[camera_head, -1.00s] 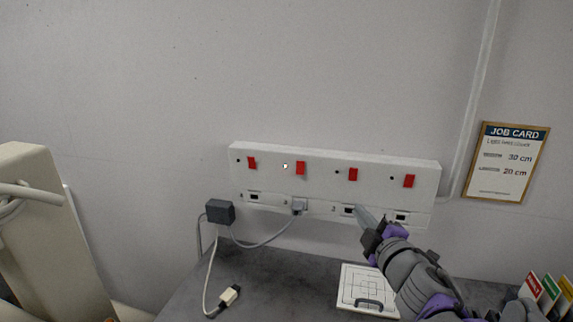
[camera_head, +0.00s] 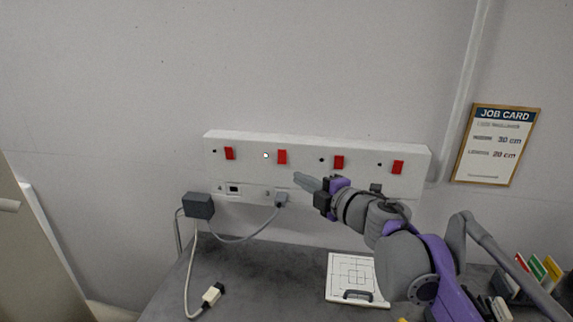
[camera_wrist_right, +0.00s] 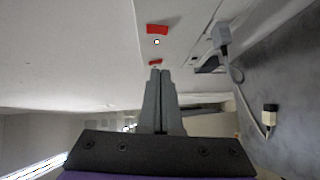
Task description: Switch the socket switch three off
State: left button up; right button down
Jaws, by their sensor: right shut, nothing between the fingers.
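A white socket strip (camera_head: 310,145) on the wall carries a row of red switches. Counted from the left, the third switch (camera_head: 339,162) has a dark lamp beside it. The second switch (camera_head: 282,157) has a lit lamp to its left. My right gripper (camera_head: 298,179) is shut and empty. It points left along the strip, with its tips below and between the second and third switches, covering part of the socket row. In the right wrist view, its closed fingertips (camera_wrist_right: 160,74) appear just below a red switch (camera_wrist_right: 155,62); contact cannot be told. My left gripper is not in view.
A grey plug (camera_head: 281,198) sits in a socket below the second switch. A dark adapter (camera_head: 199,205) and loose cable connector (camera_head: 213,295) are at left. A white board (camera_head: 352,270) lies on the grey top (camera_head: 260,285). A job card (camera_head: 496,145) hangs right.

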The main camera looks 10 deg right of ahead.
send_near(278, 160)
jog(key=w+a, duration=0.2)
jog(key=a, duration=0.2)
jog(key=shift+w+d+f+p, duration=0.2)
jog(key=shift+w+d+p, duration=0.2)
jog(key=shift+w, duration=0.45)
jog(key=shift+w+d+f+p, duration=0.25)
jog(key=shift+w+d, duration=0.25)
jog(key=shift+w, duration=0.3)
